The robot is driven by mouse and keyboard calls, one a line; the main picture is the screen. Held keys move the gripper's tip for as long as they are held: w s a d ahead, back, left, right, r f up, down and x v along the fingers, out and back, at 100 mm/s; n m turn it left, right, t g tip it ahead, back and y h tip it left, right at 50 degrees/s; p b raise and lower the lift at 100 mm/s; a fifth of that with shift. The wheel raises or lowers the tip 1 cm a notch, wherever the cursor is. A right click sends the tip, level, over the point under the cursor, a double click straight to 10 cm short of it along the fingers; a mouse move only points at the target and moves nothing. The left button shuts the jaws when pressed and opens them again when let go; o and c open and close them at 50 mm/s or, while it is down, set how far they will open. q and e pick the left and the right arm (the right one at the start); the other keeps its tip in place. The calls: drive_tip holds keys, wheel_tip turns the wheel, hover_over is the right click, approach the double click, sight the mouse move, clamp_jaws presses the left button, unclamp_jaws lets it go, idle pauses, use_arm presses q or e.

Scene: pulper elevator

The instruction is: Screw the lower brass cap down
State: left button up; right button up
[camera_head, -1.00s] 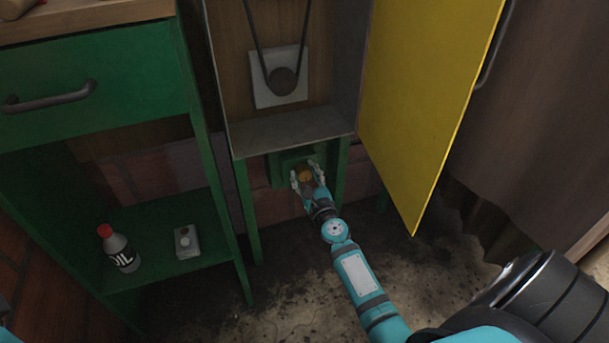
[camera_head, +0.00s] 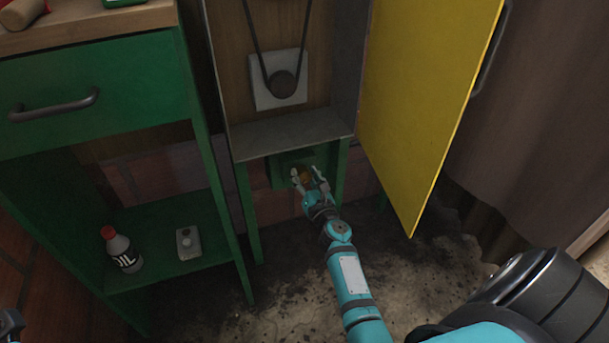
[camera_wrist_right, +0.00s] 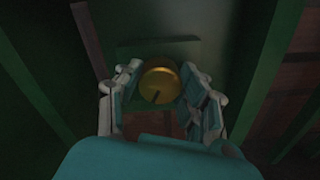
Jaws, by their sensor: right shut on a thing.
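The lower brass cap (camera_head: 305,175) sits on a green block (camera_head: 283,165) under the elevator housing. In the right wrist view the round brass cap (camera_wrist_right: 160,82) has a dark mark near its lower edge. My right gripper (camera_head: 308,180) reaches up to it from below, with its fingers on both sides of it. In the right wrist view the gripper (camera_wrist_right: 162,90) is shut on the cap. Only a dark part of my left arm (camera_head: 10,322) shows at the lower left edge, and its gripper is not in view.
A yellow door (camera_head: 425,110) stands open to the right of the housing. A belt runs over a dark pulley (camera_head: 282,83) above. Green legs (camera_head: 250,212) flank the block. On the left, a green shelf (camera_head: 165,240) holds an oil bottle (camera_head: 122,250) and a small grey box (camera_head: 188,243).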

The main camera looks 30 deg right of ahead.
idle(0.4)
drive_tip(key=o, duration=1.2)
drive_tip(key=shift+s, duration=0.1)
drive_tip(key=shift+s+a+f, duration=0.1)
drive_tip(key=shift+s, duration=0.3)
drive_tip(key=v, duration=0.6)
drive_tip(key=shift+s+a, duration=0.1)
drive_tip(key=shift+s, duration=0.15)
